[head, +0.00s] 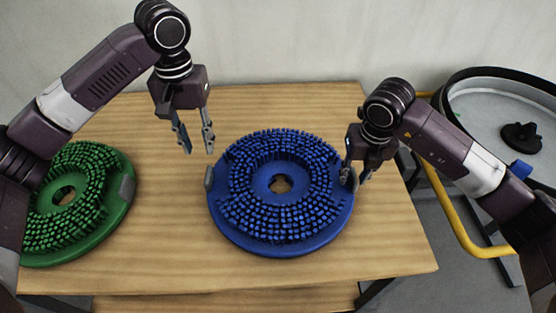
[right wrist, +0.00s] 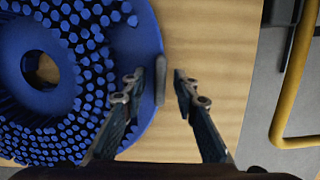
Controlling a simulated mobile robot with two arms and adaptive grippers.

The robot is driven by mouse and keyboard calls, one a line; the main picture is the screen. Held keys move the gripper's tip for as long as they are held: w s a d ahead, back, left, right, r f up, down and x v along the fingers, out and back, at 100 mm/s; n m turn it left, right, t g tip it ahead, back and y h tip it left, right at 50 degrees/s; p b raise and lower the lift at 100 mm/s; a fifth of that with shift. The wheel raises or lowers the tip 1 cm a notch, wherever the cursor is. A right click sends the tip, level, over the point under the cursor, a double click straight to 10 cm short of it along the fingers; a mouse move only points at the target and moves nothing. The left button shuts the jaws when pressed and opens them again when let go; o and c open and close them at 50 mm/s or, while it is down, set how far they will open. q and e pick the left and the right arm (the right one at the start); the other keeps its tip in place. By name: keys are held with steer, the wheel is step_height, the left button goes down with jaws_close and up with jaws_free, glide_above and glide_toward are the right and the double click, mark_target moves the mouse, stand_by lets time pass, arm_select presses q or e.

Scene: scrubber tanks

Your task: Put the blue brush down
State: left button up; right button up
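The blue brush (head: 283,240) is a round disc with bristles up and a hole in its middle. It lies flat on the wooden table (head: 170,250). A grey tab (head: 209,177) sits on its left edge. Another grey tab (right wrist: 160,80) shows on its edge in the right wrist view. My right gripper (head: 354,180) is at the brush's right edge. In the right wrist view its fingers (right wrist: 160,88) are spread on either side of that tab, with a gap visible. My left gripper (head: 198,148) is open and empty, above the table left of the brush.
A green brush (head: 75,238) lies on the table at the left. Right of the table stand a yellow rail (head: 460,225) and a round tank (head: 480,110) with a black part (head: 521,137) inside. Bare wood lies between the brushes.

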step_height(320, 180, up, 12)
steer(key=s, duration=0.1)
steer(key=shift+s+f, duration=0.25)
steer(key=shift+s, duration=0.15)
steer(key=shift+f, duration=0.1)
